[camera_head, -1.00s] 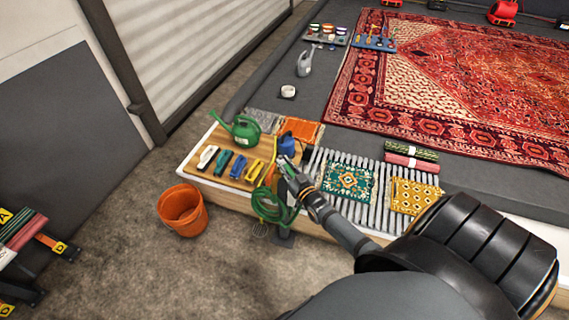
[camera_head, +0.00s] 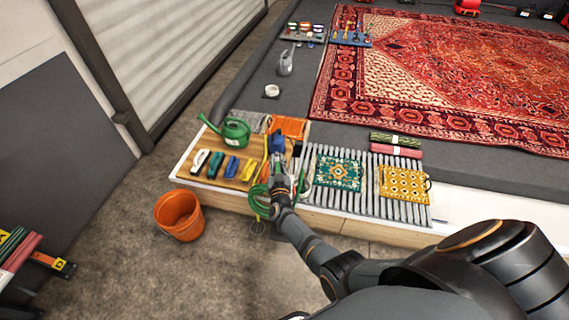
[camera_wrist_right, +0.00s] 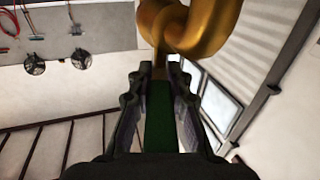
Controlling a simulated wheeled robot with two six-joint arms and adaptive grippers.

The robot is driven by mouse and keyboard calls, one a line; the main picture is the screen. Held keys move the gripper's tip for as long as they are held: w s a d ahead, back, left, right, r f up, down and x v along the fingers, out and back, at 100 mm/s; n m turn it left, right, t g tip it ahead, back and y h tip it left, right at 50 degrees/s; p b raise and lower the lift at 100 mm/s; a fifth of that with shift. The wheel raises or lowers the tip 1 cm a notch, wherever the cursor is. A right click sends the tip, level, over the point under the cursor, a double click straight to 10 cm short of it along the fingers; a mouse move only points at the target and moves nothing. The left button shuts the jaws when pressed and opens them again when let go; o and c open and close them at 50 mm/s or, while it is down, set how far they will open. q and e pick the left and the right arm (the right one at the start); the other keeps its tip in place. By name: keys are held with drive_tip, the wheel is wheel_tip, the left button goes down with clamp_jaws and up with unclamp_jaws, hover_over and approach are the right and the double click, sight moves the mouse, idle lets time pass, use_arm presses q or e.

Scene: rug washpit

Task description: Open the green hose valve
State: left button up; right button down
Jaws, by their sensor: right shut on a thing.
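A brass valve body (camera_wrist_right: 190,28) fills the top of the right wrist view, with a flat green lever (camera_wrist_right: 160,120) running down from it. My right gripper (camera_head: 279,178) is shut on this lever, one finger along each side; it also shows in the right wrist view (camera_wrist_right: 158,95). In the head view it hides most of the valve. The green hose (camera_head: 258,203) hangs in coils just left of the gripper, at the platform's front edge. My left gripper is not in view.
A green watering can (camera_head: 235,131), several brushes (camera_head: 215,163) and a blue item (camera_head: 277,143) stand close by on the wooden board. An orange bucket (camera_head: 180,215) stands on the floor at left. Small rugs (camera_head: 339,172) lie on the slatted rack at right.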

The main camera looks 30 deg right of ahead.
idle(0.3)
drive_tip(key=c, duration=1.2)
unclamp_jaws()
drive_tip(key=v, duration=0.7)
drive_tip(key=shift+s, duration=0.2)
drive_tip(key=shift+a, duration=0.1)
